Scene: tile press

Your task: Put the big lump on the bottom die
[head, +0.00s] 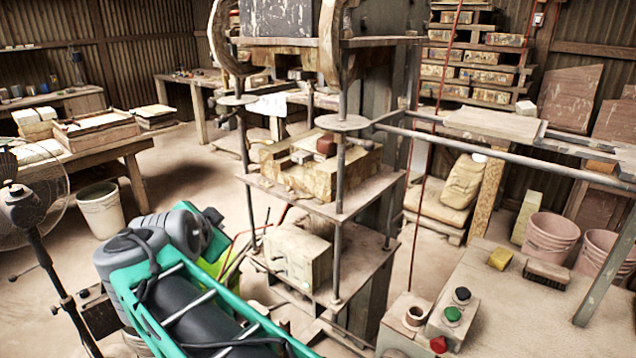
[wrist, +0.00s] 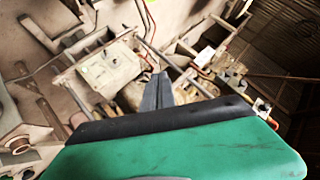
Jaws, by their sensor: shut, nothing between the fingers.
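The bottom die (head: 290,178) is a pale, dusty, yellowish block on the middle plate of the press in the head view. A reddish-brown lump (head: 326,145) sits at its upper right, partly behind a front post. I cannot tell whether this is the big lump, or whether it rests on the die's face or its rim. My gripper (wrist: 157,78) shows in the wrist view with its fingers together and nothing between them. It is apart from the lump. In the head view only my green and grey arm shows, at the lower left; the gripper is hidden.
Press posts and the upper press head (head: 280,20) close in around the die. A metal rail (head: 480,145) runs right from the press. A control box with buttons (head: 450,318) stands front right. A fan (head: 22,190) and white bucket (head: 101,208) stand left.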

